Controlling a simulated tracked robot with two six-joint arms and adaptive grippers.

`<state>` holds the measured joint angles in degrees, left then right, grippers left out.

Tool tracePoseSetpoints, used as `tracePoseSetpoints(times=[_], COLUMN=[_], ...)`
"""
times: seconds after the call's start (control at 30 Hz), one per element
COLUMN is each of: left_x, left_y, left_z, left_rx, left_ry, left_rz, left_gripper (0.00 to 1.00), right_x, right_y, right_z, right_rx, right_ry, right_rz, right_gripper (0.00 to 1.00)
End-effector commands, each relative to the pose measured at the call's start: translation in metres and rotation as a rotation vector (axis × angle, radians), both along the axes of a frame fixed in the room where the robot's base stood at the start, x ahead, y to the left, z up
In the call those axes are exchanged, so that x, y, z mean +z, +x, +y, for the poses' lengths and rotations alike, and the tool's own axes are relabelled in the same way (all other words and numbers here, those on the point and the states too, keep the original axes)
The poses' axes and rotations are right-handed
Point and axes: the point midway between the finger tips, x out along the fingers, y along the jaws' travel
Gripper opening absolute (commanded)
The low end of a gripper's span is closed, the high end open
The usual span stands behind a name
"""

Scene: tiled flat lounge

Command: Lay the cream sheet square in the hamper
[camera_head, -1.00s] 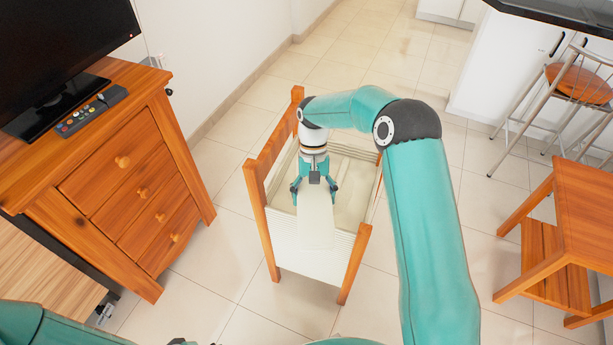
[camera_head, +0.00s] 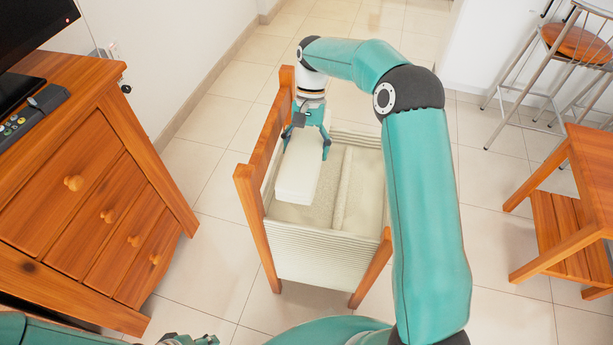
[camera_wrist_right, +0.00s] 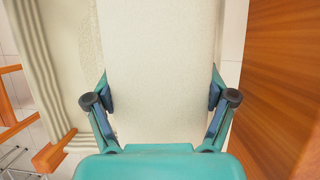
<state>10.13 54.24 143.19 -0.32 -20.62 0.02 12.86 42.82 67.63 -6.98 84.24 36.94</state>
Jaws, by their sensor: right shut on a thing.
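The cream sheet square (camera_head: 302,172) is a thick folded pad. My right gripper (camera_head: 307,150) is shut on it, with one finger on each long side; the wrist view shows the same grip on the sheet (camera_wrist_right: 160,75). The hamper (camera_head: 325,254) has cream ribbed walls between orange wooden posts, and a raised ridge runs along its inside. The sheet is over the left part of the opening, beside the ridge. I cannot tell whether it touches the hamper's bottom. Grey parts at the lower edge may be my left gripper (camera_head: 195,340); its fingers are unclear.
A wooden drawer chest (camera_head: 90,190) with a television (camera_head: 32,28) and a remote (camera_head: 30,115) stands at left. A wooden step stool (camera_head: 575,215) and a bar stool (camera_head: 575,45) stand at right. Tiled floor is free around the hamper.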

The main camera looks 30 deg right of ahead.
Motion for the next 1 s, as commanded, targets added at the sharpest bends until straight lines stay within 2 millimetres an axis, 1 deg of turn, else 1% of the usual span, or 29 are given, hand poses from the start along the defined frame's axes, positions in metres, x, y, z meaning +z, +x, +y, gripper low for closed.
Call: tracePoseSetpoints(times=[0.03, 0.1, 0.2, 0.37, 0.43, 0.7, 0.8, 1.0], left_x=[-0.005, -0.006, -0.008, -0.009, -0.010, -0.018, -0.018, -0.018], left_y=[0.000, 0.000, 0.000, 0.000, 0.000, 0.000, 0.000, 0.000], left_z=[0.000, 0.000, 0.000, 0.000, 0.000, 0.000, 0.000, 0.000], left_rx=[0.000, 0.000, 0.000, 0.000, 0.000, 0.000, 0.000, 0.000], left_ry=[0.000, 0.000, 0.000, 0.000, 0.000, 0.000, 0.000, 0.000], left_rz=[0.000, 0.000, 0.000, 0.000, 0.000, -0.001, -0.001, -0.001], left_gripper=[0.40, 0.40, 0.40, 0.40, 0.40, 0.40, 0.40, 0.40], right_x=[-0.015, -0.027, -0.039, -0.047, -0.054, -0.096, -0.101, -0.101], right_y=[0.000, 0.001, 0.001, 0.001, 0.002, 0.001, 0.002, 0.002], right_z=[0.001, 0.002, 0.002, 0.002, 0.002, 0.003, 0.003, 0.003], right_rx=[0.002, 0.003, 0.004, 0.004, 0.004, 0.005, 0.006, 0.006], right_ry=[0.000, 0.000, 0.001, 0.000, 0.000, 0.001, 0.001, 0.000], right_rz=[0.004, 0.001, 0.001, 0.000, 0.000, 0.001, -0.001, -0.002], right_gripper=[0.40, 0.40, 0.40, 0.40, 0.40, 0.40, 0.40, 0.40])
